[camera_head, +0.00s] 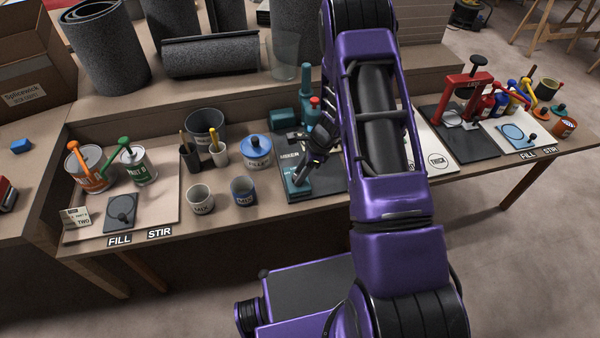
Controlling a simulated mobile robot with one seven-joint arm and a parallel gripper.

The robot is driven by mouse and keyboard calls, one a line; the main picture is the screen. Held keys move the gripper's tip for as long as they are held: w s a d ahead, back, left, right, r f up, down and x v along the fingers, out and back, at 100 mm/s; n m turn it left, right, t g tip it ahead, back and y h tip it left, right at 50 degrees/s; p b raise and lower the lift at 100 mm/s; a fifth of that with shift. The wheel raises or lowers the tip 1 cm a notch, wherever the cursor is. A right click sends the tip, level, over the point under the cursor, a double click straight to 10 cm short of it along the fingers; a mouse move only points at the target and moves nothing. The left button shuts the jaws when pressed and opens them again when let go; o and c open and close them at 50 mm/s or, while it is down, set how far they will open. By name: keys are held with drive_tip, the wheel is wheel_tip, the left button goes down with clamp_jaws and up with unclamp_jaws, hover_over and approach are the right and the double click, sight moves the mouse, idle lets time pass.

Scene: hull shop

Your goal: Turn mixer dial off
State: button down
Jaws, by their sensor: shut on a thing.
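The fingers and arm partly hide the contact and the mixer's right side, so the dial's setting cannot be read.
Left of the mixer stand a blue-lidded jar (256,151), a white mixing cup (200,198) and a blue mixing cup (244,191). Paint cans with pumps (133,165) are farther left. A red press (462,105) stands to the right. Grey rolls (210,55) fill the back shelf.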

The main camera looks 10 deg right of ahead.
drive_tip(key=shift+w+n+g+b, duration=0.15)
drive_tip(key=shift+n+g+b, duration=0.45)
drive_tip(key=shift+n, duration=1.1)
drive_tip(key=shift+c, duration=2.1)
unclamp_jaws()
drive_tip(key=p+v, duration=0.2)
drive_tip(key=v, duration=1.5)
drive_tip(key=shift+w+d, duration=0.15)
drive_tip(key=shift+d, duration=0.15)
drive_tip(key=shift+r, duration=0.1)
